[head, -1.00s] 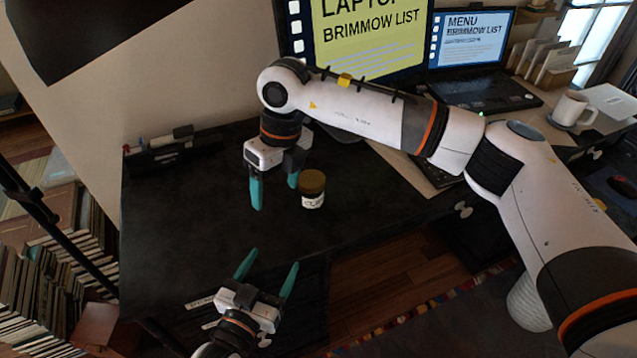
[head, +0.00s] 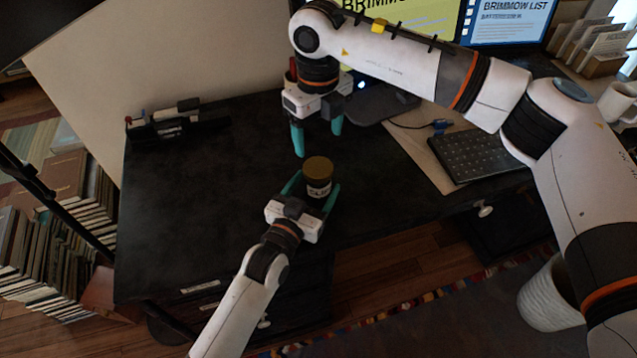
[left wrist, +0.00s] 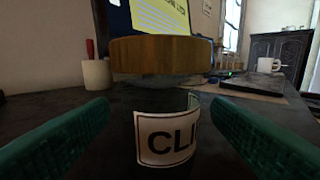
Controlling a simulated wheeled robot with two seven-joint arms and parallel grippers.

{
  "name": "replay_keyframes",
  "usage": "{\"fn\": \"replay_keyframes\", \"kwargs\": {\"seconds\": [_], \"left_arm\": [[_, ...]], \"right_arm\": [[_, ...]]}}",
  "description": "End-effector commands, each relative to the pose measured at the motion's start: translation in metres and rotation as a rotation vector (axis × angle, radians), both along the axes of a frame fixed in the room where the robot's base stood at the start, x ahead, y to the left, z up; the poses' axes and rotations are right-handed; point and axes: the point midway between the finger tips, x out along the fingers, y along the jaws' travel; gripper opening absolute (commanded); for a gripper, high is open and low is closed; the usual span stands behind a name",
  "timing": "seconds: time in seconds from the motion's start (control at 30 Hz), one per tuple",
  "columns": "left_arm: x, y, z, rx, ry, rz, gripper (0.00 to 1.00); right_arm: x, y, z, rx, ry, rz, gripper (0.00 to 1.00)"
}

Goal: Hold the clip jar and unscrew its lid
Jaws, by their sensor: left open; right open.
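The clip jar (head: 319,190) stands upright on the dark desk, with a white label and a brown-gold lid (head: 318,167). In the left wrist view the jar's label (left wrist: 165,138) reads "CLI", and its lid (left wrist: 160,55) is on top. My left gripper (head: 312,190) is open, its teal fingers on either side of the jar, with gaps visible between fingers and label in the left wrist view. My right gripper (head: 318,146) is open and points down, above and just behind the jar, apart from the lid.
The dark desk (head: 200,215) is clear left of the jar, with a pen holder (head: 163,124) at its back left. A keyboard (head: 480,153) lies to the right, below the screens. A mug (head: 615,103) stands at the far right. Book stacks (head: 60,215) are at the left.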

Motion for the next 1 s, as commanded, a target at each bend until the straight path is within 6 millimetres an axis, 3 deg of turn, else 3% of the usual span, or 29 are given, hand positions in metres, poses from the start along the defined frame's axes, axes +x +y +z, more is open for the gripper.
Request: {"fn": "replay_keyframes", "kwargs": {"seconds": [0.2,0.5,0.93,1.0], "left_arm": [[0.0144,-0.0074,0.0003,0.000,0.000,-0.001,0.73],[0.0154,-0.0078,0.0001,-0.001,0.000,0.000,0.71],[0.0152,-0.0076,-0.0001,0.000,0.001,0.000,0.01],[0.0152,-0.0076,-0.0001,0.000,0.001,0.000,0.00]], "right_arm": [[-0.0002,0.0004,0.0001,0.000,0.000,0.001,0.72],[-0.0002,0.0004,0.0001,0.001,0.001,0.001,0.72],[-0.0001,0.0003,0.0001,0.000,0.000,0.000,0.72],[-0.0002,0.0004,0.0002,0.000,0.000,-0.009,0.72]]}}
